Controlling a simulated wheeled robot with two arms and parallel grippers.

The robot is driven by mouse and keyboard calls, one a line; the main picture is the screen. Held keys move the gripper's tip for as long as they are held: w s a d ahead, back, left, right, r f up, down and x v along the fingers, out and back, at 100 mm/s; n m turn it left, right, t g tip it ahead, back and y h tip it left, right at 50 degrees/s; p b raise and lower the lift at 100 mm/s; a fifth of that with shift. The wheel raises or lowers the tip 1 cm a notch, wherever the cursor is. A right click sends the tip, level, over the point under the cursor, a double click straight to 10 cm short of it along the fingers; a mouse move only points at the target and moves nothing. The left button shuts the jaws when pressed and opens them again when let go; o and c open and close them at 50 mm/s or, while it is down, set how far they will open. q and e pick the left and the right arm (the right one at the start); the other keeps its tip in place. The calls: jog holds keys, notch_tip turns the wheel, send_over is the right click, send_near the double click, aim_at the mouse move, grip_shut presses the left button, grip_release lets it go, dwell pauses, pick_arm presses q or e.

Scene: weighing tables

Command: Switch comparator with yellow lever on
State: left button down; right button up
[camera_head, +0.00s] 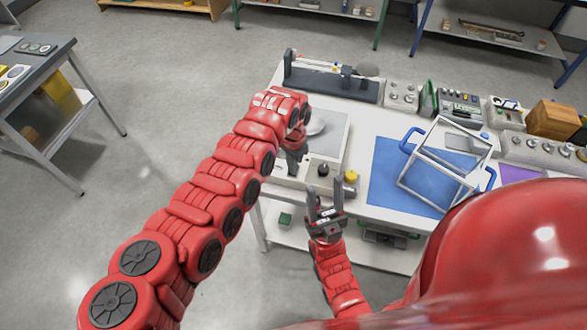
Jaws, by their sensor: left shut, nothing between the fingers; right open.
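A white weighing device (335,137) with a round pale pan stands at the left end of the table; I take it for the comparator. At its front are a yellow knob (351,177), likely the yellow lever, and a black knob (323,170). My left gripper (293,172) is shut and empty, pointing down at the device's left front, left of the black knob. Contact cannot be told. My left arm hides part of the device's left side. My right gripper (326,190) is open and empty, in front of the device's front edge, below the knobs.
A blue mat (385,180) lies to the right, with a white open frame (420,170) with blue handles on it. Behind stand a dark bar-shaped instrument (330,84), control boxes (404,94) and a wooden box (553,120). A small green box (285,219) sits on the lower shelf.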

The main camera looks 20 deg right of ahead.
pick_arm(q)
jog(key=shift+s+f, duration=0.1)
jog(key=shift+r+p, duration=0.3)
jog(key=shift+r, duration=0.2)
jog(key=shift+r+p, duration=0.4)
jog(key=shift+r, duration=0.4)
notch_tip(320, 180, up, 2)
jog(key=shift+r+p, duration=0.1)
jog(key=shift+p, duration=0.4)
jog(key=shift+r, duration=1.1)
jog(key=shift+f, duration=0.15)
